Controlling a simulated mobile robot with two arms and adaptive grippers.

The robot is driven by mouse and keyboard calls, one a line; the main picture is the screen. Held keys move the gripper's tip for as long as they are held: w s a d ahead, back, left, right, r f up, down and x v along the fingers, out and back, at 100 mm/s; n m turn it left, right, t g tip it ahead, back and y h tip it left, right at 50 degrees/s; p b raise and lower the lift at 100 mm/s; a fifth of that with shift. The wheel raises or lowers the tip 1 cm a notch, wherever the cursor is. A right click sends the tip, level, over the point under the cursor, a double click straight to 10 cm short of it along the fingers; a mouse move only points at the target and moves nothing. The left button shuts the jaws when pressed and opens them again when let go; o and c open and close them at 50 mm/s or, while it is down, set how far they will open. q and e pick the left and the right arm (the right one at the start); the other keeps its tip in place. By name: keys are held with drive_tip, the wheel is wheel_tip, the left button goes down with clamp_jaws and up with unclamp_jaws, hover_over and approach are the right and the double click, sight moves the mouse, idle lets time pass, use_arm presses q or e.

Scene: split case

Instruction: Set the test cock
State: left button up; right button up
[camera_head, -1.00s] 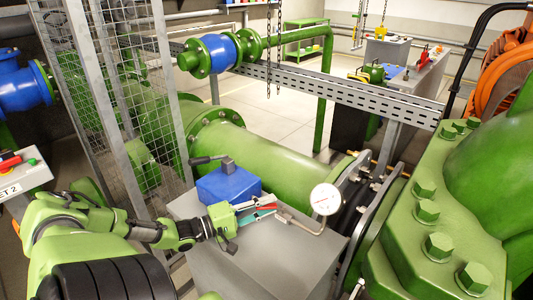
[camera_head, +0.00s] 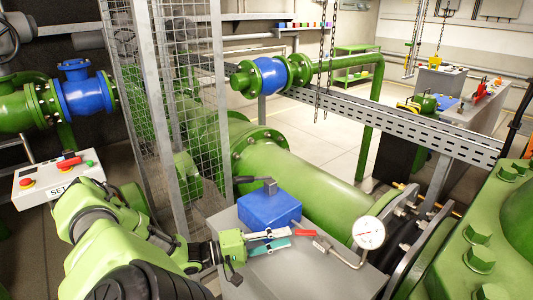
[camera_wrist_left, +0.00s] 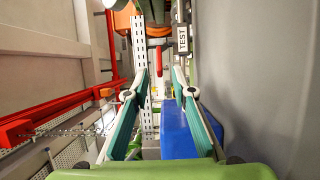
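The test cock shows as a small red handle (camera_head: 306,233) on a bent metal line leading to a round white gauge (camera_head: 368,232), above the grey cabinet top. In the left wrist view the red handle (camera_wrist_left: 158,52) lies ahead, seen through the gap between my fingers, beside a TEST label (camera_wrist_left: 182,38). My left gripper (camera_head: 288,238) is open and empty, its tips just left of the red handle and apparently apart from it. It shows in the left wrist view (camera_wrist_left: 160,80) with both fingers spread. My right gripper is not in view.
A blue block (camera_head: 270,208) with a black lever stands on the grey cabinet (camera_head: 285,275), close beside my left gripper. A large green pipe (camera_head: 300,180) runs behind, and a bolted green housing (camera_head: 470,245) stands right. A mesh cage (camera_head: 195,85) is at left.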

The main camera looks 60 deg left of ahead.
use_arm(q)
drive_tip(key=shift+v, duration=2.05)
